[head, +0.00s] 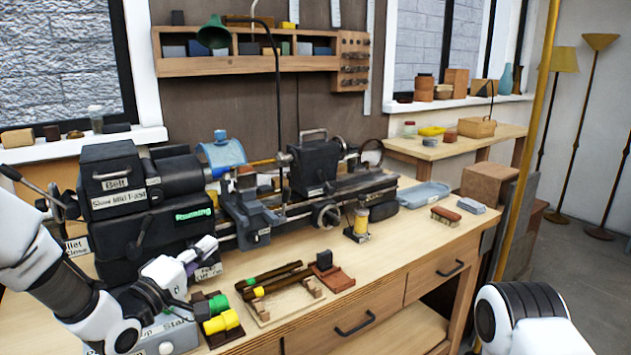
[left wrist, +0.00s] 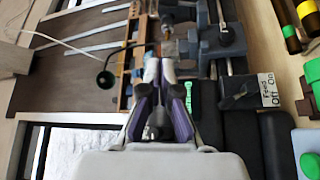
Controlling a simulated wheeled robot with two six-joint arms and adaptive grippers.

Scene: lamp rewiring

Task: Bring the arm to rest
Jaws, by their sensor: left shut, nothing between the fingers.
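My left arm comes in from the left in the head view. Its gripper (head: 205,248) is in front of the black lathe (head: 130,185), above the bench. In the left wrist view the gripper's two purple-grey fingers (left wrist: 160,68) are together, with nothing between them. The lathe carries a green "Running" label and a "Belt" label. From the head view I cannot tell whether the gripper touches the lathe. Part of my right arm shows at the bottom right of the head view; its gripper is not visible.
Below the gripper, green and yellow pieces (head: 222,322) stand by a grey control box (head: 172,335). A wooden rack (head: 275,308) holds dark rods. A blue tray (head: 424,194) and a brush (head: 445,215) lie farther right. The bench (head: 390,265) is clear around its front right.

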